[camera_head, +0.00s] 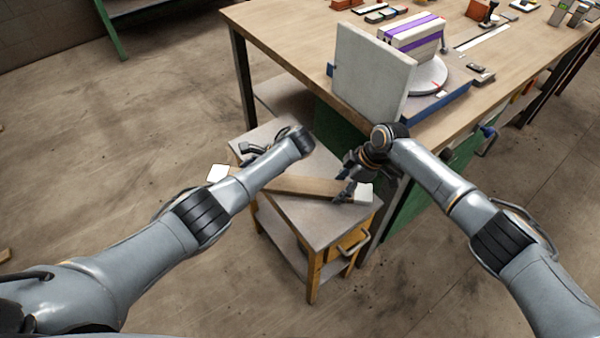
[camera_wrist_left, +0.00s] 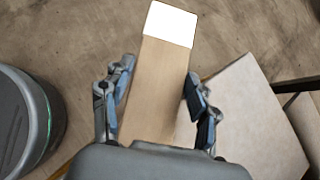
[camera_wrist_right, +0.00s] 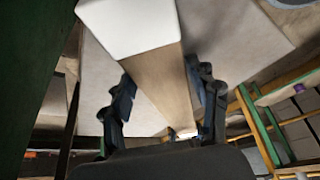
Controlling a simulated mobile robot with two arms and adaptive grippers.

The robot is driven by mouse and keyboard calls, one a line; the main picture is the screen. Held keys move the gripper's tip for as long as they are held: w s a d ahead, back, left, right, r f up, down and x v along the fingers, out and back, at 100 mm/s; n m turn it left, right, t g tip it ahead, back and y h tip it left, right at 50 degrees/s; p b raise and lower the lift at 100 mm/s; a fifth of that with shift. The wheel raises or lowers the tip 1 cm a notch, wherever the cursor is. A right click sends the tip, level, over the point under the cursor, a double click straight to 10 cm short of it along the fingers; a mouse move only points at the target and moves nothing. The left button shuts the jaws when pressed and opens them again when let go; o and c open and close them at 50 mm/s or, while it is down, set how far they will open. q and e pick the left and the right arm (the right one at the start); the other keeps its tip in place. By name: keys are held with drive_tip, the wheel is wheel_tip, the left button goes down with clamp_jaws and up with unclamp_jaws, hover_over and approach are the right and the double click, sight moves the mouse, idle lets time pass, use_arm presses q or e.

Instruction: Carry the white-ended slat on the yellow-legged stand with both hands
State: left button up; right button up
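The wooden slat (camera_head: 305,187) lies across the grey top of the yellow-legged stand (camera_head: 316,229). Its white left end (camera_head: 218,173) sticks out past the stand's left edge, and its white right end (camera_head: 363,193) lies near the right edge. My right gripper (camera_head: 347,184) is at the slat near that end. In the right wrist view its open fingers (camera_wrist_right: 162,92) straddle the wood (camera_wrist_right: 172,85).
A large workbench (camera_head: 290,50) stands close behind and right of the stand, carrying a grey upright panel (camera_head: 370,75), a white-and-purple block (camera_head: 414,34) and several tools. The stand has a lower shelf (camera_head: 283,235).

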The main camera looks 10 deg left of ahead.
use_arm(q)
drive_tip(key=shift+o, duration=1.2)
drive_tip(key=shift+r, duration=0.15)
use_arm(e)
drive_tip(key=shift+o, duration=1.2)
drive_tip(key=shift+r, duration=0.15)
use_arm(q)
drive_tip(key=shift+d, duration=0.1)
